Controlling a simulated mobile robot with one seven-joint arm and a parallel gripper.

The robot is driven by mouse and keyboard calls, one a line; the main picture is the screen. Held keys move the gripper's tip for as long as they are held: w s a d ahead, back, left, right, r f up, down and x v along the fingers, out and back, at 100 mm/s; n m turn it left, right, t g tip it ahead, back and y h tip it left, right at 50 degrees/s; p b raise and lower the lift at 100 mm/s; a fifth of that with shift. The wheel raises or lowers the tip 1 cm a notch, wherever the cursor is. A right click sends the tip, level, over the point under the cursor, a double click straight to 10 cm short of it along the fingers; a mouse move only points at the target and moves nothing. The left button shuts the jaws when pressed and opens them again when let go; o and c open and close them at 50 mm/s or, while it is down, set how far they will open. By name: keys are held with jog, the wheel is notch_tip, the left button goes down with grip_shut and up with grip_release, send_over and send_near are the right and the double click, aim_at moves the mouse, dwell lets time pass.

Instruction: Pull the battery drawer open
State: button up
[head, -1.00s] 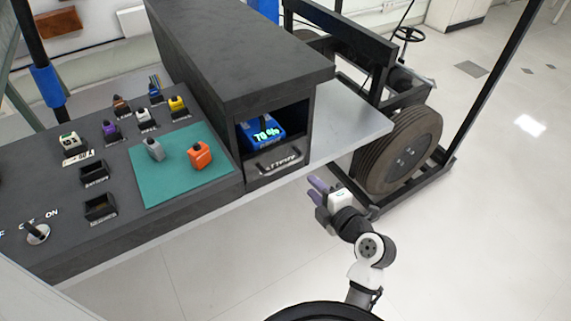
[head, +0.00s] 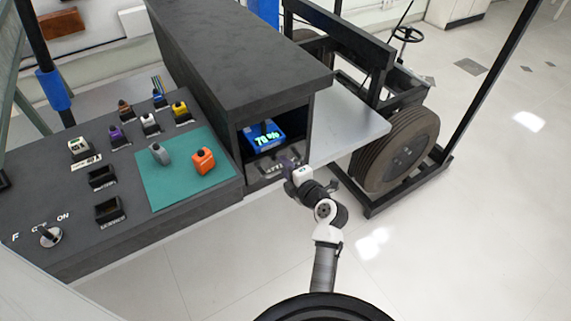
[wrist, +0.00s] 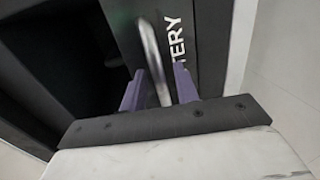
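The battery drawer's dark front (head: 260,176) is closed in the lower part of the black housing. In the wrist view its front (wrist: 205,40) shows white lettering ending in "TERY". The metal bar handle (wrist: 153,50) runs between the two purple fingers of my gripper (wrist: 158,84). The fingers stand apart, one on each side of the bar, with gaps visible, so they look open around it. In the head view my gripper (head: 288,164) is at the drawer front and partly hides the handle. The blue battery (head: 266,139) with a "70 %" display sits in the opening above.
A green mat (head: 180,178) with an orange piece (head: 203,161) and a grey piece (head: 160,153) lies on the dark panel to the left. A grey shelf (head: 350,130) and a large wheel (head: 402,150) are to the right. The floor in front is clear.

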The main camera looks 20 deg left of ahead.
jog(key=shift+w+a, duration=0.15)
jog(key=shift+a, duration=0.05)
grip_shut()
jog(key=shift+d+f, duration=0.1)
jog(key=shift+f, duration=0.05)
dwell(0.3)
